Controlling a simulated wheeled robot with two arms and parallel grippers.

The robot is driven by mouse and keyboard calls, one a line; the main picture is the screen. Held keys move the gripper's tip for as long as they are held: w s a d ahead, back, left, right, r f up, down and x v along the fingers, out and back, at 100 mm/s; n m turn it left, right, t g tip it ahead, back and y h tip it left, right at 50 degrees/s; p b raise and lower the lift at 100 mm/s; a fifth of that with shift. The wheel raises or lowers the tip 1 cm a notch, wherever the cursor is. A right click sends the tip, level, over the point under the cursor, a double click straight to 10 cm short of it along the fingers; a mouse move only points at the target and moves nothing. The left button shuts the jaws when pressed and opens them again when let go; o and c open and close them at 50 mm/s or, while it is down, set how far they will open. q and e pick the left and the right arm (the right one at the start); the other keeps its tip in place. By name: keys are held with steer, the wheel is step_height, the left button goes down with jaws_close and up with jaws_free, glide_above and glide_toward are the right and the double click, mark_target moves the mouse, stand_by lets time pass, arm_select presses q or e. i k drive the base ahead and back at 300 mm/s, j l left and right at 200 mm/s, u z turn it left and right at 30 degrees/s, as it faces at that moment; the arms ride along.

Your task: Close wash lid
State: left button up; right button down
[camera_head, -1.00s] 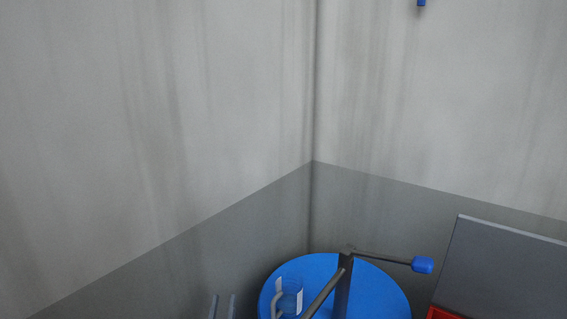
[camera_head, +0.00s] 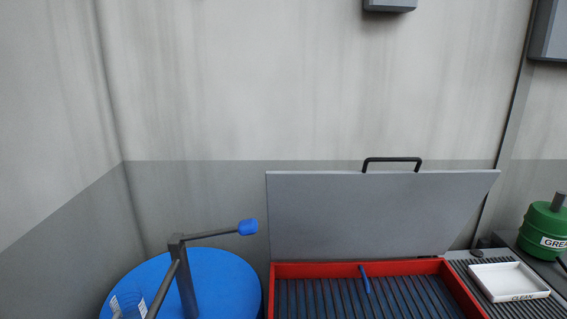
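The wash lid (camera_head: 370,215) is a grey panel standing open, nearly upright, at the back of a red wash basin (camera_head: 345,269). A black handle (camera_head: 392,160) sits on the lid's top edge. The basin has a dark ribbed floor, and a small blue stick-like thing (camera_head: 365,280) shows inside it. Neither of my grippers is in the head view now.
A blue drum (camera_head: 225,285) with a dark post and a blue-knobbed lever (camera_head: 247,227) stands left of the basin. A white tray marked CLEAN (camera_head: 508,281) lies on a ribbed surface at the right. A green container (camera_head: 546,232) stands at the far right.

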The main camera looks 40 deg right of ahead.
mark_target(363, 214)
steer(key=z, duration=1.6)
